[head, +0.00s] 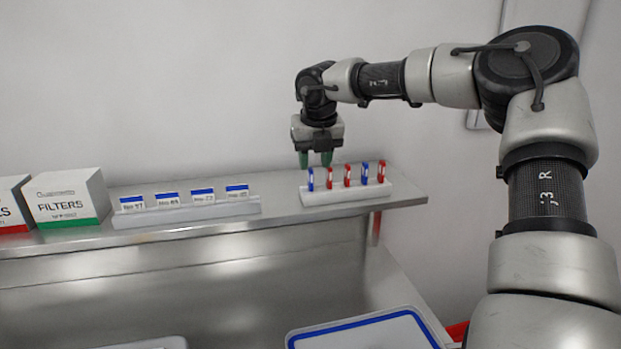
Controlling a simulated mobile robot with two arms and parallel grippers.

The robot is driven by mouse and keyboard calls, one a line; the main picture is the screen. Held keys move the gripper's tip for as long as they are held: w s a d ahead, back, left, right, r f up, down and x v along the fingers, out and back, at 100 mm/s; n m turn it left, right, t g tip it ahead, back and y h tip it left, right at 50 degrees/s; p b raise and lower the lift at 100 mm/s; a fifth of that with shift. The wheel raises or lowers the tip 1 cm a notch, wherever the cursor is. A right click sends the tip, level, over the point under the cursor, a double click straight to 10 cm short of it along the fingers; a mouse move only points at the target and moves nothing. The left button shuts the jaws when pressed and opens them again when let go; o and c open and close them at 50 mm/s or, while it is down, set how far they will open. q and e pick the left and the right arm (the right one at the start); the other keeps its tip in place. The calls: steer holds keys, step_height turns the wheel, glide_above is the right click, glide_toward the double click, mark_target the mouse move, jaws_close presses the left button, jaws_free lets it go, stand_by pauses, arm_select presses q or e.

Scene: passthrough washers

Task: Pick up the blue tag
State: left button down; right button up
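Two blue tags stand upright in a white rack (347,197) on the metal shelf, among several red tags. One blue tag (310,180) is at the rack's left end and the other blue tag (365,173) is near its right end. A red tag (329,178) stands just right of the left blue tag. My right gripper (315,160) points down above the left part of the rack, its two green fingertips apart with nothing seen between them. The fingertips are close to the tag tops; whether they touch cannot be told. My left gripper is not in view.
The metal shelf (285,221) also holds a white holder with several blue-topped cards (168,199) and a white filters box (68,199) at the left. A blue-rimmed tray (362,336) lies lower down in front. The wall is close behind the shelf.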

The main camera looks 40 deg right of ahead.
mark_target(311, 169)
steer(key=x, duration=0.1)
steer(key=p+x, duration=0.1)
steer(key=x, duration=0.1)
steer(key=shift+w+a+p, duration=0.2)
steer(key=shift+a+p, duration=0.05)
steer(key=shift+p, duration=0.05)
steer(key=shift+w+d+f, duration=0.2)
steer(key=shift+w+f, duration=0.05)
steer(key=shift+f, duration=0.3)
steer(key=shift+s+a+r, duration=0.1)
steer(key=shift+c, duration=1.2)
jaws_close()
